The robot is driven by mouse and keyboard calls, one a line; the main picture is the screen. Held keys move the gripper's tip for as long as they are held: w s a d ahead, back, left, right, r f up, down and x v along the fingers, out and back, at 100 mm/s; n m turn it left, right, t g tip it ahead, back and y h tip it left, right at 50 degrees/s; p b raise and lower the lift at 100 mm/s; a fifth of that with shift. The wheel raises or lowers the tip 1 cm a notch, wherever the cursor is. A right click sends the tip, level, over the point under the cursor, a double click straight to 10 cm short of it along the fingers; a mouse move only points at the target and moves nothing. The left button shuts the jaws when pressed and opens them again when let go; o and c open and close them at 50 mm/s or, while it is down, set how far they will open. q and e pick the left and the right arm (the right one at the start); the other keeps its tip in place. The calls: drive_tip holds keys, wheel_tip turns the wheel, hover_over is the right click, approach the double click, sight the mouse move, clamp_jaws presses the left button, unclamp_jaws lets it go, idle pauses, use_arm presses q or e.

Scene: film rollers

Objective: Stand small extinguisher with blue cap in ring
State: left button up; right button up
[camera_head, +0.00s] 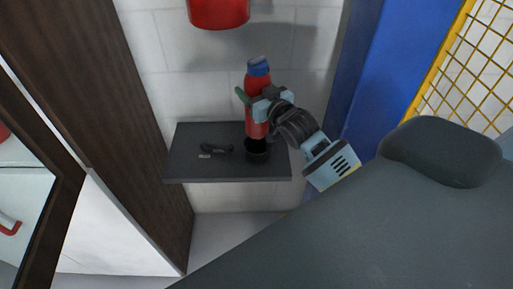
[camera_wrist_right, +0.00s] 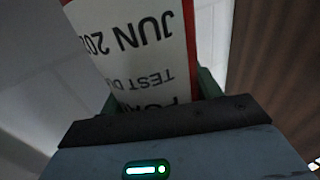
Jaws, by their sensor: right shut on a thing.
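The small red extinguisher (camera_head: 255,116) with a blue cap (camera_head: 258,67) stands nearly upright above the dark shelf. My right gripper (camera_head: 250,96) is shut around its body from the right side. Its lower end is at or just above the black ring (camera_head: 257,150) on the shelf; I cannot tell whether it has entered the ring. In the right wrist view, the extinguisher's white label with black print (camera_wrist_right: 135,45) fills the space between my right gripper's fingers (camera_wrist_right: 160,95). My left gripper is not in view.
The dark grey shelf (camera_head: 190,165) is fixed to a white block wall. A small black object (camera_head: 216,149) lies on its left part. A larger red container (camera_head: 218,12) hangs above. A brown wooden panel stands left, a blue post (camera_head: 362,85) right.

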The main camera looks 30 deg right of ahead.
wheel_tip(320, 180, down, 5)
drive_tip(key=shift+f, duration=0.15)
drive_tip(key=shift+f+b, duration=0.35)
drive_tip(key=shift+f, duration=1.25)
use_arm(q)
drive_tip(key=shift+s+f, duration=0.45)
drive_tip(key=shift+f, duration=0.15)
use_arm(e)
drive_tip(key=shift+f, duration=0.45)
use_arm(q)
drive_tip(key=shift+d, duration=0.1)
use_arm(e)
drive_tip(key=shift+f, duration=0.1)
drive_tip(key=o, duration=1.2)
drive_tip(key=shift+f, duration=0.3)
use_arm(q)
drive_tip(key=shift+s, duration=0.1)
use_arm(e)
drive_tip(key=o, duration=0.5)
